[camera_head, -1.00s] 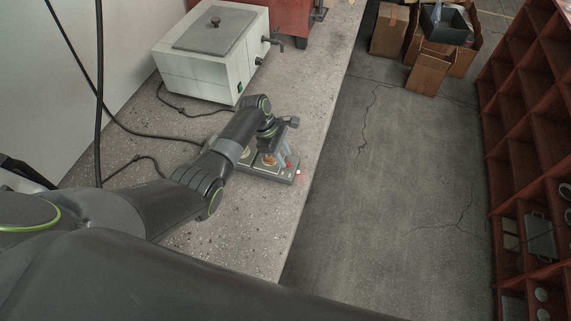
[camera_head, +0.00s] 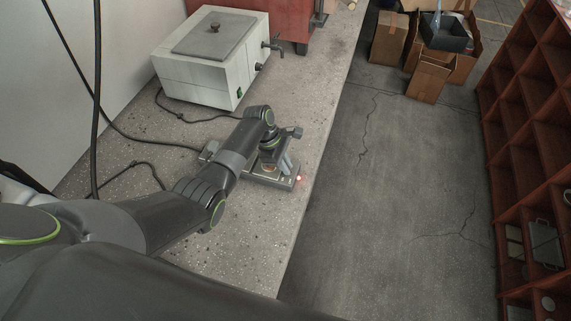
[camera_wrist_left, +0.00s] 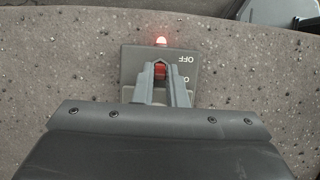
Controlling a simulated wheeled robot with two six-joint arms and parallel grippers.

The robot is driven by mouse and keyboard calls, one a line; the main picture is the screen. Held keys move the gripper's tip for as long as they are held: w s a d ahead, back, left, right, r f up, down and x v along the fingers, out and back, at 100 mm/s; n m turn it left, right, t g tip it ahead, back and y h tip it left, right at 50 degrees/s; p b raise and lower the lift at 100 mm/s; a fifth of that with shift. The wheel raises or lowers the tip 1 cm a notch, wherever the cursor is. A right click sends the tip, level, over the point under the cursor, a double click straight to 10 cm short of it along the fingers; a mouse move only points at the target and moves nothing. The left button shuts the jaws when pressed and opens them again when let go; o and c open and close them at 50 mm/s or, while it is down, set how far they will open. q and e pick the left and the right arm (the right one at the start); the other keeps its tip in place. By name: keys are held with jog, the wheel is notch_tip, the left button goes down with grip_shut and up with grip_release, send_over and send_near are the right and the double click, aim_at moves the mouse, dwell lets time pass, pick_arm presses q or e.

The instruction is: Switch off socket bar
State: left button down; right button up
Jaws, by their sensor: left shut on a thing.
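The grey socket bar (camera_head: 268,183) lies on the concrete bench, partly hidden under my left arm. Its end also shows in the left wrist view (camera_wrist_left: 192,78), with the word "OFF" printed upside down. A red light (camera_head: 298,178) glows at this end; it also shows in the left wrist view (camera_wrist_left: 161,41). My left gripper (camera_head: 287,168) is over this end of the bar. In the wrist view its fingers (camera_wrist_left: 160,76) are closed around a red switch (camera_wrist_left: 160,69), which is partly hidden between them. My right gripper is not in view.
A white lidded box with a tap (camera_head: 205,80) stands on the bench (camera_head: 235,235) behind the bar. Black cables run along the bench's left side. The bench edge drops to the floor just right of the bar. Cardboard boxes (camera_head: 428,80) and a red shelf (camera_head: 530,150) stand beyond.

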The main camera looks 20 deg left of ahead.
pick_arm(q)
jog(key=y+p, duration=0.1)
jog(key=p, duration=0.2)
jog(key=shift+d+r+y, duration=0.3)
jog(key=shift+d+r, duration=0.05)
jog(key=shift+d, duration=0.05)
jog(key=shift+d+y+p, duration=0.25)
jog(key=shift+y+p, duration=0.25)
jog(key=shift+y, duration=0.2)
jog(key=shift+d+f+y, duration=0.2)
jog(key=shift+d+y, duration=0.05)
jog(key=shift+y, duration=0.45)
jog(key=shift+d+f+y+b, duration=0.15)
jog(key=shift+d+y+b, duration=0.2)
jog(key=shift+y, duration=0.75)
jog(key=c, duration=1.5)
grip_release()
jog(key=shift+o, duration=0.2)
